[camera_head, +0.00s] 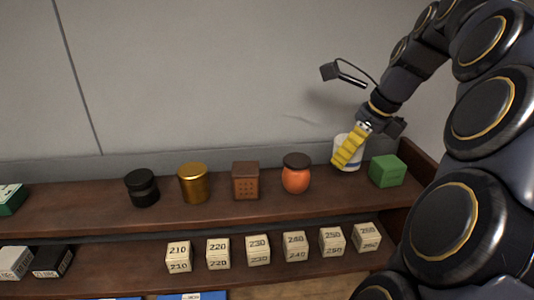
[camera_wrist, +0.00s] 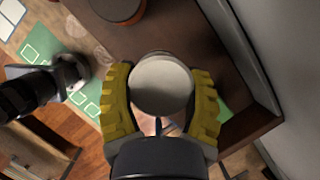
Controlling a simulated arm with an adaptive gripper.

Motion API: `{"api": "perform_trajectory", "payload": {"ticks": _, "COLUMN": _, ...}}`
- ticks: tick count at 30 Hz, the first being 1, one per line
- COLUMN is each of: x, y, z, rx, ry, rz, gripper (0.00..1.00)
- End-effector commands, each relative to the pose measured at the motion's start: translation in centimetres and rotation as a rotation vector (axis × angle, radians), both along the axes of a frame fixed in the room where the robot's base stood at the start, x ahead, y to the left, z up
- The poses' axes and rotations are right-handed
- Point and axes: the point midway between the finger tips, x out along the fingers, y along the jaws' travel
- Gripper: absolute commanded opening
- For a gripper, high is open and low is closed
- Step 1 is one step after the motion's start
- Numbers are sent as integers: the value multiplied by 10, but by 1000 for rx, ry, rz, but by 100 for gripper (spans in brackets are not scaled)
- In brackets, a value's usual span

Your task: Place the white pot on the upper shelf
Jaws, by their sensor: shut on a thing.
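The white pot (camera_head: 354,166) is at the right part of the upper shelf (camera_head: 225,213), between the orange jar and the green box. From the head view I cannot tell whether its base touches the shelf. My gripper (camera_head: 348,148) reaches down to it from above, and its yellow fingers partly hide it. In the wrist view the round pale top of the white pot (camera_wrist: 161,85) lies between the two curved yellow fingers of my gripper (camera_wrist: 161,97). The fingers are shut on the pot from both sides.
On the upper shelf stand a green box (camera_head: 387,171), an orange jar (camera_head: 296,174), a brown box (camera_head: 246,181), a gold can (camera_head: 194,183) and a black jar (camera_head: 142,187). Several numbered cubes (camera_head: 258,250) line the lower shelf. A wall (camera_head: 200,80) rises behind.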

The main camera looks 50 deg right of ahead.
Motion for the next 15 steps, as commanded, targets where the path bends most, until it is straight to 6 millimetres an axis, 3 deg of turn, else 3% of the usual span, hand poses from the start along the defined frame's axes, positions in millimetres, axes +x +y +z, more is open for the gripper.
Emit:
{"api": "perform_trajectory", "payload": {"ticks": 8, "x": 6, "y": -14, "z": -17, "rx": -3, "ry": -1, "rz": 1, "gripper": 20}}
{"api": "perform_trajectory", "payload": {"ticks": 15, "x": 7, "y": -17, "z": -47, "rx": 1, "ry": 0, "rz": 1, "gripper": 20}}
